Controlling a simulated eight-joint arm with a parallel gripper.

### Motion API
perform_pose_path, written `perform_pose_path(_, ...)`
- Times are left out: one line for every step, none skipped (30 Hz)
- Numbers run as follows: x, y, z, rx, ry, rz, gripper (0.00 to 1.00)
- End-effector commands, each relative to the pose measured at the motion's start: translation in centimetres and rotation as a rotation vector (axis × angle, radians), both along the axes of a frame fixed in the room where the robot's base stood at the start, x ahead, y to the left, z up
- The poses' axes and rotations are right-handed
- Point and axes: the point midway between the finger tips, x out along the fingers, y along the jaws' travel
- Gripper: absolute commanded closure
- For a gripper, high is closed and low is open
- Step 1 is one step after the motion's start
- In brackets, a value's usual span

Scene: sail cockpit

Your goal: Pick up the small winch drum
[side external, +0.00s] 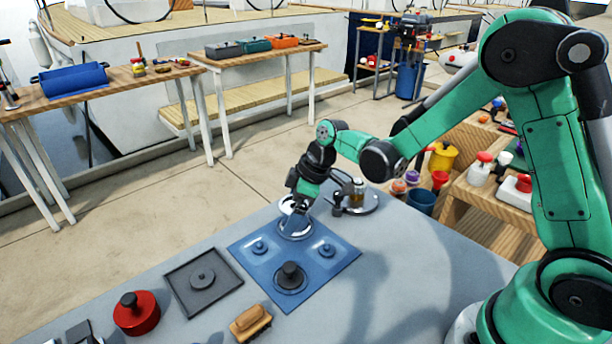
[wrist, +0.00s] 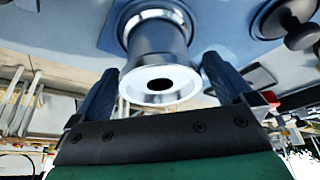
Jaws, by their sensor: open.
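The small winch drum (wrist: 158,50) is shiny silver metal with a flared rim and a dark central hole. In the wrist view it fills the space between the two dark fingers of my gripper (wrist: 160,66). The gripper is open, with one finger on each side of the drum. I cannot tell whether either finger touches it. In the side external view the drum (side external: 294,229) stands at the far corner of a blue mat (side external: 316,285). My gripper (side external: 298,204) is tilted down over it and hides much of it.
The mat bears a black-knobbed part (side external: 290,273) and two small blue knobs. A grey tray (side external: 184,298), a red round part (side external: 137,316) and a wooden brush (side external: 250,323) lie nearby. A shiny round plate (side external: 366,207) with fittings stands right of my gripper. The grey tabletop's front right is clear.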

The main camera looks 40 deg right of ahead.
Motion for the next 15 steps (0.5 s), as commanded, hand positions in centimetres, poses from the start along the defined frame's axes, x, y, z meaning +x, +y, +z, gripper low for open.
perform_pose_path(0.14,0.14,-0.40,0.000,0.000,0.001,0.00)
perform_pose_path(0.17,0.20,-0.58,0.000,0.000,0.000,0.00)
perform_pose_path(0.22,0.26,-0.79,0.000,0.000,0.000,0.00)
perform_pose_path(0.24,0.29,-0.91,0.000,0.000,0.000,0.00)
perform_pose_path(0.26,0.32,-0.98,0.000,0.000,0.000,0.00)
perform_pose_path(0.27,0.33,-1.05,0.000,0.000,-0.001,0.00)
perform_pose_path(0.28,0.34,-1.08,0.000,0.000,-0.001,0.00)
perform_pose_path(0.28,0.34,-1.08,0.000,0.000,-0.001,0.00)
perform_pose_path(0.28,0.34,-1.08,0.000,0.000,-0.001,0.00)
perform_pose_path(0.28,0.34,-1.08,0.000,0.000,-0.001,0.00)
perform_pose_path(0.27,0.33,-1.08,0.000,0.000,-0.001,0.00)
perform_pose_path(0.28,0.32,-1.07,0.000,0.000,-0.001,0.00)
perform_pose_path(0.28,0.32,-1.07,0.000,0.000,-0.001,0.00)
perform_pose_path(0.27,0.32,-1.06,0.000,0.000,-0.001,0.09)
perform_pose_path(0.27,0.32,-1.06,0.000,0.000,-0.001,0.20)
